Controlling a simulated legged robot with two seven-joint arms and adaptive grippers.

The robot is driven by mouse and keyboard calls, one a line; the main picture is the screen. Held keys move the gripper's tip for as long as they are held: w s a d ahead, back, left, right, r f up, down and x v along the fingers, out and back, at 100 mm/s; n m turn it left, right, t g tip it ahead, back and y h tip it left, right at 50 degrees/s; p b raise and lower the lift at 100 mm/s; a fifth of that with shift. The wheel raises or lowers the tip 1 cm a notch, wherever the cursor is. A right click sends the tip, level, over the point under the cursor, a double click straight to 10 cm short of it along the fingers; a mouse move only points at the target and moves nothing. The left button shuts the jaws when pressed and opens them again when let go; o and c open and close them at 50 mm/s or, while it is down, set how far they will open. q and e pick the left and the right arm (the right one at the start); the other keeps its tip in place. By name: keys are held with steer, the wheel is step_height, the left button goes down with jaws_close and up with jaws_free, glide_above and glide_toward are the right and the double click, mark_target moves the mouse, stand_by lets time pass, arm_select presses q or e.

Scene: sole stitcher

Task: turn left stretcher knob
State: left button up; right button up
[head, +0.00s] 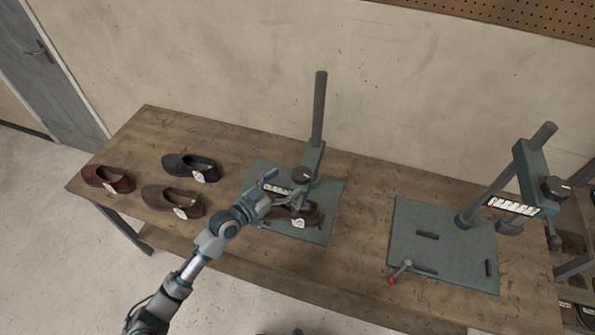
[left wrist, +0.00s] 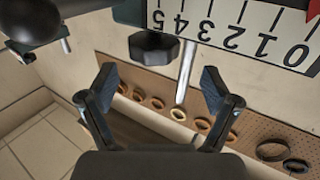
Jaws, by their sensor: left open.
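The left stretcher (head: 263,178) has a grey-green base plate, an upright post and a dark round knob (head: 302,174) with a white mark on top. A brown shoe (head: 311,216) with a white tag sits on its plate. My left gripper (head: 277,191) is at the stretcher head, close to the left of the knob and partly over the shoe. In the left wrist view its fingers (left wrist: 158,88) are apart with nothing between them. Beyond them are a dark angular part (left wrist: 152,47), a numbered scale (left wrist: 235,27) and a black rounded part (left wrist: 28,20). I cannot tell which is the knob.
A second stretcher (head: 405,237) stands to the right on the wooden table (head: 352,270). A red shoe (head: 108,179), a black shoe (head: 190,167) and a brown shoe (head: 172,202) lie at the left. The table between the stretchers is clear.

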mark_target(301, 173)
arm_select(q)
steer(key=x, duration=0.6)
steer(key=shift+s+d, duration=0.35)
steer(key=shift+d, duration=0.05)
steer(key=shift+w+d, duration=0.1)
steer(key=shift+d, duration=0.3)
steer(key=shift+a, duration=0.95)
steer(key=c, duration=0.8)
steer(key=shift+r, duration=0.1)
steer(key=c, duration=0.3)
steer(key=shift+d+r, duration=0.1)
steer(key=shift+d, duration=0.1)
steer(key=shift+c, duration=0.2)
steer(key=n+t+y+p, duration=0.1)
steer(key=p, duration=0.3)
steer(key=n+t+y+p, duration=0.1)
steer(key=y+p, duration=0.1)
steer(key=p, duration=0.1)
steer(key=n+t+y+p, duration=0.1)
steer(key=p, duration=0.3)
steer(key=shift+d+r+n+t+p, duration=0.15)
steer(key=shift+r+n+t+p, duration=0.15)
steer(key=shift+f+y, duration=0.1)
steer(key=shift+y, duration=0.2)
steer(key=shift+f, duration=0.3)
arm_select(e)
step_height(301, 173, up, 12)
steer(key=shift+w+d, duration=0.35)
steer(key=shift+d, duration=0.1)
